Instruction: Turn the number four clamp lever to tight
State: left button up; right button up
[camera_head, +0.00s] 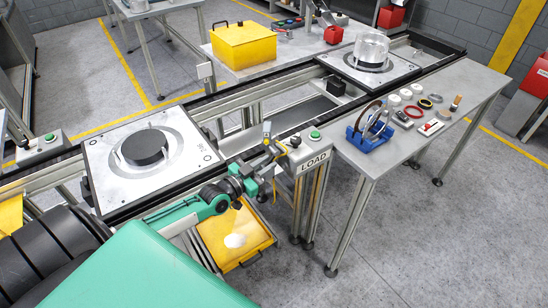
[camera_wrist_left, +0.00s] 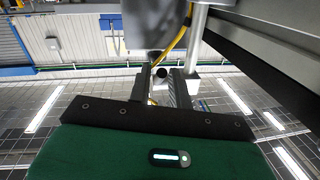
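My left gripper (camera_head: 270,152) reaches past the front edge of the near pallet, close to the post with the LOAD sign. In the left wrist view its two fingers (camera_wrist_left: 162,86) stand apart, with a small dark round end (camera_wrist_left: 159,72) showing between or just beyond them; contact cannot be told. The near pallet (camera_head: 108,165) is a pale plate bearing a black disc (camera_head: 144,148). A far pallet (camera_head: 349,70) bears a clear cylinder (camera_head: 371,49). No numbered clamp lever can be made out. My right gripper is out of view.
The LOAD post (camera_head: 313,163) has a green button (camera_head: 315,134). A grey side table (camera_head: 459,82) at right holds a blue rack (camera_head: 369,141) and several small parts. A yellow tray (camera_head: 258,236) sits below my left arm. A yellow box (camera_head: 243,45) stands behind the conveyor.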

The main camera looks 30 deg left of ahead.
aim_at(267, 164)
pick_arm(q)
jog(key=shift+x, duration=1.75)
grip_shut()
